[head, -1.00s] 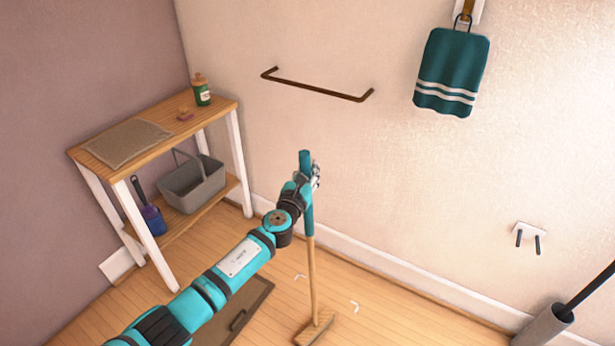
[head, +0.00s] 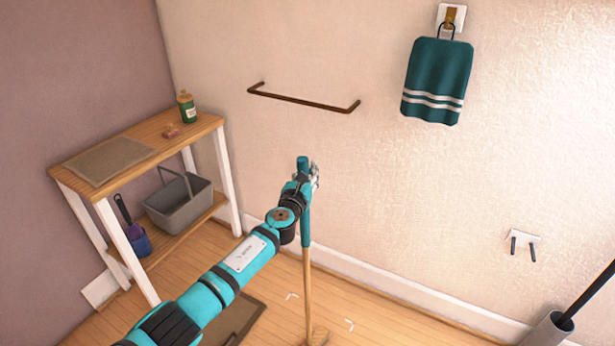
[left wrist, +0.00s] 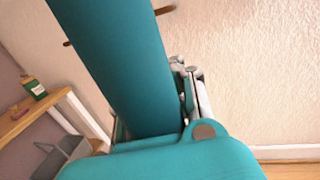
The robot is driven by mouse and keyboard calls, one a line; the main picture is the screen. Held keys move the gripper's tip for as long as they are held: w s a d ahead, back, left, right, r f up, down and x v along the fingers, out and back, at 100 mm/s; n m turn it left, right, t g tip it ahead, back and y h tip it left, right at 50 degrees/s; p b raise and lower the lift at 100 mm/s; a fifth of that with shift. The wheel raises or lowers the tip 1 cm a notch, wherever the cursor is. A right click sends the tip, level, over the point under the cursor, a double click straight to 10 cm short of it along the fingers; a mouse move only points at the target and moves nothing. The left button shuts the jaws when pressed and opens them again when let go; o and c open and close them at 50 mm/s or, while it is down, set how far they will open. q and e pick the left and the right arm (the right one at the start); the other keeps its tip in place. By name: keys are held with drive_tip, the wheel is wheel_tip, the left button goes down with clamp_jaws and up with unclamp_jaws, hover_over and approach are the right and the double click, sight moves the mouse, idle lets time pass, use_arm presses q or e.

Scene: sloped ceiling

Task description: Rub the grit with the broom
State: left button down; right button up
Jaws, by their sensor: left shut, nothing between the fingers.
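The broom has a teal grip (head: 304,228) and a wooden stick (head: 307,290). It stands nearly upright, with its wooden head (head: 319,337) low in the head view, partly cut off by the frame edge. My left gripper (head: 314,176) is shut at the upper teal grip, right beside it. The grip also crosses the left wrist view (left wrist: 120,70), close to the fingers. Small pale marks (head: 292,296) lie on the floor by the broom, with others (head: 349,325) to its right. I cannot tell whether they are grit. My right gripper is out of view.
A shelf (head: 190,125) at left holds a mat, a bottle and a grey basket (head: 180,215). A wall rail (head: 303,102), teal towel (head: 436,80) and hook plate (head: 523,243) are behind. A grey holder (head: 548,330) stands at lower right. A brown mat (head: 238,318) lies on the floor.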

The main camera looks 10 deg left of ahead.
use_arm(q)
drive_tip(key=s+a+p, duration=0.3)
drive_tip(key=s, duration=0.5)
drive_tip(key=s+a+p, duration=0.3)
drive_tip(key=s+p, duration=0.1)
drive_tip(key=s, duration=0.4)
idle(1.3)
wheel_tip(320, 180, up, 6)
drive_tip(key=p, duration=0.6)
drive_tip(key=shift+r, duration=0.1)
wheel_tip(320, 180, up, 3)
drive_tip(key=p, duration=0.3)
idle(0.3)
